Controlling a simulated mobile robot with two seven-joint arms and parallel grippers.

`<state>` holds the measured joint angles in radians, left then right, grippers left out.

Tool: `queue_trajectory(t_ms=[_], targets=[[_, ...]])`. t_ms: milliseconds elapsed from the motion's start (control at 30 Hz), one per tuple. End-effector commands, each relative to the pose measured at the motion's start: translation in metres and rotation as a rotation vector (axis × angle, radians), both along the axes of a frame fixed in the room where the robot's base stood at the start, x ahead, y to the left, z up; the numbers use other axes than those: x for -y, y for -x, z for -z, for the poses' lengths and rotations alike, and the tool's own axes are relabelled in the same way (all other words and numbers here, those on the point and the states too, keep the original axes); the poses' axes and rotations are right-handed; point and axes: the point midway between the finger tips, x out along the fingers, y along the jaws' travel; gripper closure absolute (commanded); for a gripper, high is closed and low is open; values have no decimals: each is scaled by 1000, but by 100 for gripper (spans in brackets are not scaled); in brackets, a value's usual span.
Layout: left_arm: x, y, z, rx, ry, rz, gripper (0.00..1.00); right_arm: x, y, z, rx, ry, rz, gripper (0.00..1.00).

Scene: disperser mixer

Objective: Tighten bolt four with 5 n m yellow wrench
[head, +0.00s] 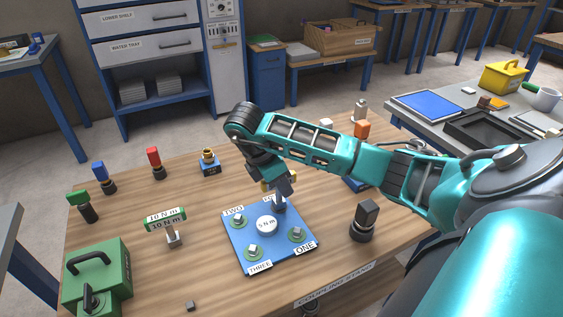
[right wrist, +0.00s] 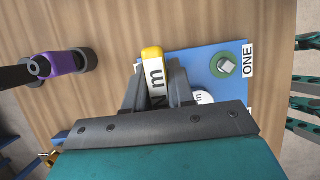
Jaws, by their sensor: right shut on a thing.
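The blue plate (head: 240,246) lies on the wooden table, with a white "5 N m" disc (head: 266,225) at its middle. Bolts show at the TWO (head: 239,221), THREE (head: 254,253) and ONE (head: 297,234) corners. My right gripper (head: 279,187) is over the remaining far-right corner and hides its label and bolt. It is shut on the yellow wrench (head: 265,184), whose yellow end and "N m" label show between the fingers in the right wrist view (right wrist: 152,54). The wrench's dark lower end (head: 279,206) is down at that corner; whether it seats on the bolt I cannot tell. My left gripper is out of view.
A green "10 N m" wrench (head: 165,220) stands left of the plate. A green box (head: 97,272) is at the front left. Several coloured-top tools stand along the left and back. A black block on a stand (head: 366,218) is right of the plate.

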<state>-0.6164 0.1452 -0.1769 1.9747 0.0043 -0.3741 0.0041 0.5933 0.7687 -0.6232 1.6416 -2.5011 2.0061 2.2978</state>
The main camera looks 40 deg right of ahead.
Motion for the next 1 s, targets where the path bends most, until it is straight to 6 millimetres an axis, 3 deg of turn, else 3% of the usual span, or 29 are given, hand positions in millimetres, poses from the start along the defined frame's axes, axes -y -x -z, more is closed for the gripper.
queue_trajectory(t_ms=[533, 700, 933, 967, 1000], targets=[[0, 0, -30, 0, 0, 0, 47, -3, 3, 1, -6, -5, 299, 100], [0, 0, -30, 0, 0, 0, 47, -3, 3, 3, -5, -5, 405, 100], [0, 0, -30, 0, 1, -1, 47, -3, 4, 3, -5, -3, 419, 100], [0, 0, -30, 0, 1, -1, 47, -3, 4, 3, -5, -4, 418, 76], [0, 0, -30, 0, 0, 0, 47, -3, 4, 3, -5, -5, 418, 72]])
